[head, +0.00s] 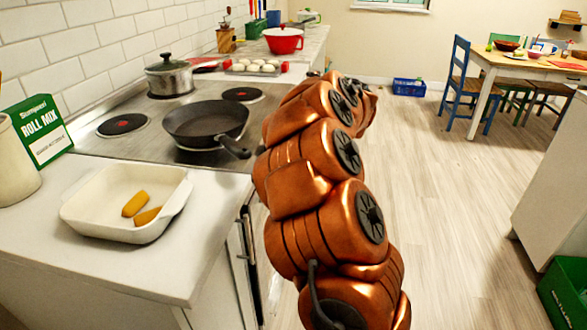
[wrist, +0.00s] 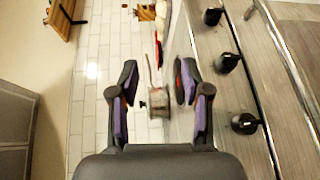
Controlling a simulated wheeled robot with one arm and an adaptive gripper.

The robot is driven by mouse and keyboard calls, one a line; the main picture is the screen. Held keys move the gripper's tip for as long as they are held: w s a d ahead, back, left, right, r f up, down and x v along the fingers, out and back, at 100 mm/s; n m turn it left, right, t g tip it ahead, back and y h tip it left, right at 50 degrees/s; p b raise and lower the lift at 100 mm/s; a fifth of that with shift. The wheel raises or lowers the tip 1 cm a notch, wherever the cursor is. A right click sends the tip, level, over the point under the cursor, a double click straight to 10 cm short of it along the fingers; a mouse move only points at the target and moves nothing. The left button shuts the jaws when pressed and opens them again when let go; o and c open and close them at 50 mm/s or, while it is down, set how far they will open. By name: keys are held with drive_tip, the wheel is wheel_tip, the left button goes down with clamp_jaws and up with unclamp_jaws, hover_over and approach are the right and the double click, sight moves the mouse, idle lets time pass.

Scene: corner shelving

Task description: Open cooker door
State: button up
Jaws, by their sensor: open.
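The cooker (head: 205,150) stands in the counter run at the left in the head view, with a steel hob on top. Its front is mostly hidden behind my arm and seen nearly edge-on. In the wrist view, which is turned sideways, the cooker's front panel carries black knobs (wrist: 227,62). A long silver bar handle (wrist: 285,55) runs along the cooker door (wrist: 302,90) at the right edge. My gripper (wrist: 158,82) is open and empty, its purple-padded fingers apart. The handle is to the right of the fingers, not between them. The head view does not clearly show the fingers.
A black frying pan (head: 205,122) and a lidded steel pot (head: 169,76) stand on the hob. A white baking dish (head: 90,222) sits on the near counter. Open wooden floor (head: 440,200) lies to the right, with a blue chair (head: 462,85) and white cabinet (head: 555,165) beyond.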

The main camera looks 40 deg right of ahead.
drive_tip(key=s+a+f+n+y+b, duration=0.2)
drive_tip(key=f+n+y+b, duration=0.3)
drive_tip(key=f, duration=0.6)
drive_tip(key=s+a+f+n+y+b, duration=0.25)
drive_tip(key=f+y, duration=0.35)
drive_tip(key=f, duration=0.5)
drive_tip(key=shift+n+t, duration=0.25)
drive_tip(key=shift+t, duration=0.15)
drive_tip(key=x, duration=0.7)
drive_tip(key=shift+w+d, duration=0.15)
clamp_jaws()
